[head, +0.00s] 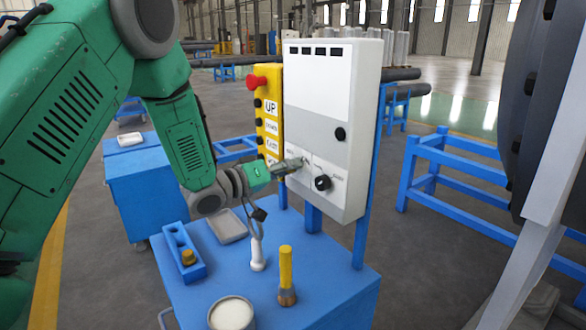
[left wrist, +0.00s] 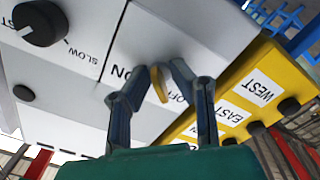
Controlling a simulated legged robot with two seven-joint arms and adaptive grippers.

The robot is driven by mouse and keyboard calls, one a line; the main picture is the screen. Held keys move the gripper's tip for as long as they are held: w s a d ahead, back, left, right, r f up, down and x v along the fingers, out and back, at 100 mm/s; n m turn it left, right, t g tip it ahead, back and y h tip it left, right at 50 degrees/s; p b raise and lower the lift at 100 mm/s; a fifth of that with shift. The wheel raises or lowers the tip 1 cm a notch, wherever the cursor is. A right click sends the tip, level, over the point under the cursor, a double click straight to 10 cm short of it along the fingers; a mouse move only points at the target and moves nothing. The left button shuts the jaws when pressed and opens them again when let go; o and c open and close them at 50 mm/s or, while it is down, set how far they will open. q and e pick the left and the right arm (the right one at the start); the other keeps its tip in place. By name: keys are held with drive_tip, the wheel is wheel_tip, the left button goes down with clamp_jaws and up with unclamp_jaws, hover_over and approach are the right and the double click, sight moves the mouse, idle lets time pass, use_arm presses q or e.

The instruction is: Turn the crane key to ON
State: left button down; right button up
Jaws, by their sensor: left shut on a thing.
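The white control box (head: 334,100) stands upright at the back of a blue cart, and my left gripper (head: 296,164) reaches its front face from the left. In the left wrist view, my left gripper (left wrist: 160,73) has its two fingers closed around a small yellow-brown key (left wrist: 158,86) at the panel. The panel is tilted in that view. The ON label (left wrist: 121,72) is left of the key and the OFF label, partly covered by a finger, is right of it. The key's exact angle is hard to tell. My right gripper is not in view.
A black knob (head: 322,183) sits right of the gripper on the same panel. A yellow pendant (head: 268,120) with a red button hangs against the box's left side.

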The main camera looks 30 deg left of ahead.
use_arm(q)
drive_tip(key=shift+a+r, duration=0.2)
idle(0.5)
drive_tip(key=c, duration=1.7)
unclamp_jaws()
drive_tip(key=shift+s+a+f, duration=0.2)
drive_tip(key=shift+s+a, duration=0.2)
drive_tip(key=v, duration=1.1)
drive_tip(key=shift+s, duration=0.2)
drive_tip(key=shift+d, duration=0.1)
